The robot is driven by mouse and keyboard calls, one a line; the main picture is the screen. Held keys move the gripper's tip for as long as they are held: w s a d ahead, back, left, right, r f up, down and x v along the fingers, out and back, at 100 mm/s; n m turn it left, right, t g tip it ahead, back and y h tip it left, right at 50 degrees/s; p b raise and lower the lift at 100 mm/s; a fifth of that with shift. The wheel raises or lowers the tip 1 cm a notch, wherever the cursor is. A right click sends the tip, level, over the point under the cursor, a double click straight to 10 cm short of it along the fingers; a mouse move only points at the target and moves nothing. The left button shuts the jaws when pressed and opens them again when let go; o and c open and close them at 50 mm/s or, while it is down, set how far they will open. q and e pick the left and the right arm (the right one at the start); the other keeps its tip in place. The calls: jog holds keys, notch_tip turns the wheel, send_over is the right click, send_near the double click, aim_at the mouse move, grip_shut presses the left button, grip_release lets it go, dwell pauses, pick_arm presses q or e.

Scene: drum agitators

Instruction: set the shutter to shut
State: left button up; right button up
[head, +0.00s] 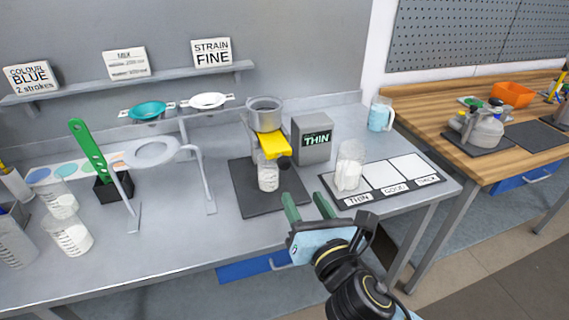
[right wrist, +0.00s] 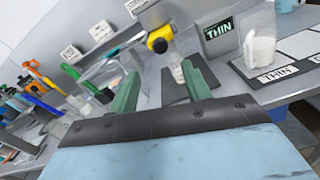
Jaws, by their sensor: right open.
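A yellow shutter (head: 275,144) with a black knob (head: 284,163) sits under the grey metal cup (head: 264,113) on its stand. A clear beaker (head: 268,175) stands below it on a dark mat. In the right wrist view the yellow shutter (right wrist: 162,33) and its black knob (right wrist: 160,46) show ahead, between the finger directions. I cannot tell the shutter's setting from these views. My right gripper (head: 307,203) is open and empty, in front of the bench edge, short of the beaker and shutter. Its two green fingers also show in the right wrist view (right wrist: 162,75). My left gripper is not in view.
A grey box reading THIN (head: 313,138) stands right of the cup. A jar of white liquid (head: 348,170) stands on the labelled tray (head: 383,197). A strainer stand (head: 151,152) and beakers are at left. The bench front between them is clear.

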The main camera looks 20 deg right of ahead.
aim_at(286, 167)
jog(key=w, duration=1.2)
jog(key=shift+w+a, duration=0.2)
jog(key=shift+a, duration=0.05)
grip_shut()
